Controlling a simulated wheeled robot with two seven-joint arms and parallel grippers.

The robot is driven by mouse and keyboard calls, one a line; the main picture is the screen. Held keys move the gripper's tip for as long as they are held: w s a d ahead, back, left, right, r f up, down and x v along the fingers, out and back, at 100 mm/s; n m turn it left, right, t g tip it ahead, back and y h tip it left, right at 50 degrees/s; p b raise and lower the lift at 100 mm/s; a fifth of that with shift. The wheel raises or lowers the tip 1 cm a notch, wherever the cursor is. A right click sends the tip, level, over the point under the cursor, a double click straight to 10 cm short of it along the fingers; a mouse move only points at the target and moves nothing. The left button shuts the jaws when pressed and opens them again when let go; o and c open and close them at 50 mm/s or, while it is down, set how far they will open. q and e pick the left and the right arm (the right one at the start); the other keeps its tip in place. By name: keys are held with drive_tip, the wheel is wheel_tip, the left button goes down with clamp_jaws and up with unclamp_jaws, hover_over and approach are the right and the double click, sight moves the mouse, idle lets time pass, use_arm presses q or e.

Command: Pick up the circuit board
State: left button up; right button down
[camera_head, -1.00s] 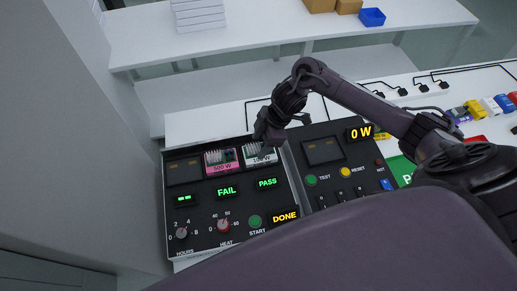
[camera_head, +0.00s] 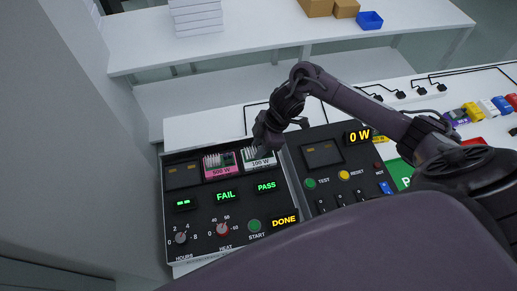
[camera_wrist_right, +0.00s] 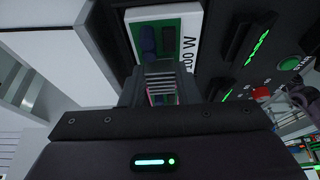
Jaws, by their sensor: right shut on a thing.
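A white-framed circuit board (camera_head: 261,163) labelled 100 W sits in a slot of the dark panel, above the lit PASS sign. It also shows in the right wrist view (camera_wrist_right: 188,22), green inside with a grey finned block. My right gripper (camera_head: 265,140) reaches down over its back edge and is shut on it. In the right wrist view my gripper (camera_wrist_right: 160,88) is around the finned block. The fingertips are partly hidden. A pink-framed board (camera_head: 221,172) stands beside it, above the FAIL sign. My left gripper is not in view.
The dark panel (camera_head: 190,212) has an empty left slot, knobs and a START button. A second panel (camera_head: 322,154) reading 0 W stands close on the right. Small coloured items (camera_head: 488,107) lie at far right. A back shelf holds white boxes (camera_head: 196,14) and a blue bin (camera_head: 369,20).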

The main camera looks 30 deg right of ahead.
wheel_tip(320, 180, up, 5)
drive_tip(key=shift+w+b, duration=0.15)
drive_tip(key=shift+b, duration=0.25)
wheel_tip(320, 180, up, 15)
drive_tip(key=p, duration=0.2)
drive_tip(key=shift+s+f, duration=0.1)
drive_tip(key=shift+s, duration=0.1)
